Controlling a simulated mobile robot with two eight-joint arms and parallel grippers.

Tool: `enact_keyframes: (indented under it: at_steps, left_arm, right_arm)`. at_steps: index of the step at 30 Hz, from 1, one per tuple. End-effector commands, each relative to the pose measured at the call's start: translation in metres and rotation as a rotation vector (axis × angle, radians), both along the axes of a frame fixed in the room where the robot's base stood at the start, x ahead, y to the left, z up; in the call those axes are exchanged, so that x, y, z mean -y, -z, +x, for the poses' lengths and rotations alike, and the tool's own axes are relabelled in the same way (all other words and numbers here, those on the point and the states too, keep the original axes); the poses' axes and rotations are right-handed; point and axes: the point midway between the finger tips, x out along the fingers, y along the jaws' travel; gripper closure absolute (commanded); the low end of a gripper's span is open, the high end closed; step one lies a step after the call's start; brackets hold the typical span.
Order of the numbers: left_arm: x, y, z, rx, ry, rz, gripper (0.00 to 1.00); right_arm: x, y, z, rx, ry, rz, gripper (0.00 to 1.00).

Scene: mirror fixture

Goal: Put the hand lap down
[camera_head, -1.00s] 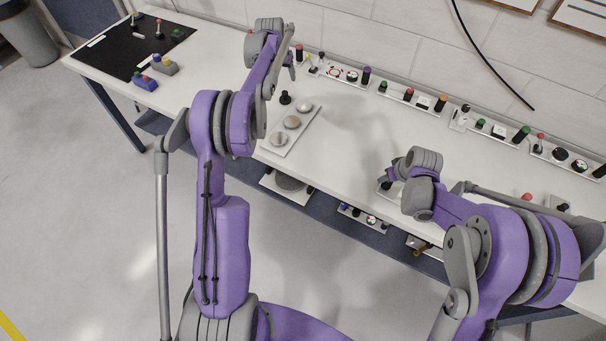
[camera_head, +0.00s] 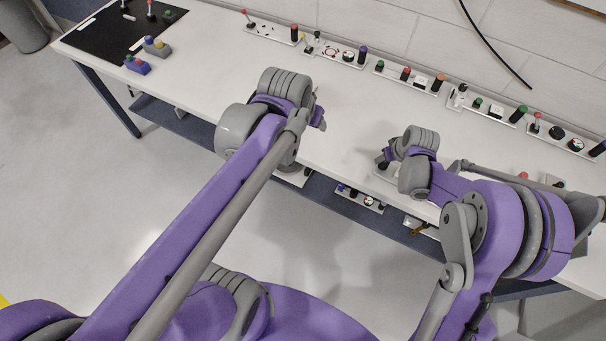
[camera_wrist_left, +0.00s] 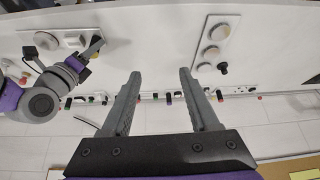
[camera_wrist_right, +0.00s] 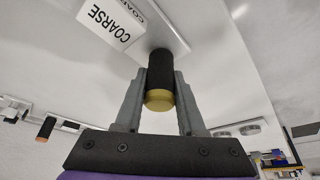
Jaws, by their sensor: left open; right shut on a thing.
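The hand lap appears to be the black cylindrical handle with a brass-coloured end (camera_wrist_right: 159,78) in the right wrist view. My right gripper (camera_wrist_right: 159,95) is shut on it, one finger on each side. In the head view my right gripper (camera_head: 382,160) is low over the bench front, and the held piece is mostly hidden. My left gripper (camera_wrist_left: 159,80) is open and empty above the bench, its fingers wide apart.
The white bench (camera_head: 225,45) carries a row of small control plates (camera_head: 415,80) along the wall. A plate with three round discs (camera_wrist_left: 217,42) shows in the left wrist view. A black mat (camera_head: 120,28) lies far left. The middle bench is clear.

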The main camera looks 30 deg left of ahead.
Motion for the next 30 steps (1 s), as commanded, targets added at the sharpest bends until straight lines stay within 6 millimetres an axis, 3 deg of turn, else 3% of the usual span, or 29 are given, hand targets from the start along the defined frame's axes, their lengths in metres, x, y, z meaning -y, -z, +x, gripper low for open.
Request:
enact_keyframes:
  at_steps: [1, 6, 10, 15, 20, 30]
  left_arm:
    - [0.009, 0.007, -0.02, 0.006, 0.013, 0.0, 0.39]
    - [0.027, 0.032, -0.069, 0.025, 0.041, -0.002, 0.39]
    - [0.035, 0.047, -0.092, 0.034, 0.056, -0.002, 0.39]
    - [0.038, 0.056, -0.104, 0.04, 0.063, -0.003, 0.33]
    - [0.033, 0.044, -0.088, 0.034, 0.052, -0.002, 0.33]
    - [-0.005, -0.003, 0.01, -0.002, -0.008, 0.0, 0.33]
  right_arm:
    - [0.0, 0.0, 0.0, 0.0, 0.001, 0.0, 1.0]
    - [0.0, 0.0, 0.0, 0.0, 0.001, 0.0, 1.0]
    - [0.0, 0.0, 0.0, 0.0, 0.001, 0.0, 1.0]
    - [0.0, 0.0, 0.0, 0.0, 0.001, 0.0, 1.0]
    - [0.0, 0.0, 0.0, 0.0, 0.0, 0.0, 1.0]
    - [0.0, 0.0, 0.0, 0.0, 0.0, 0.0, 1.0]
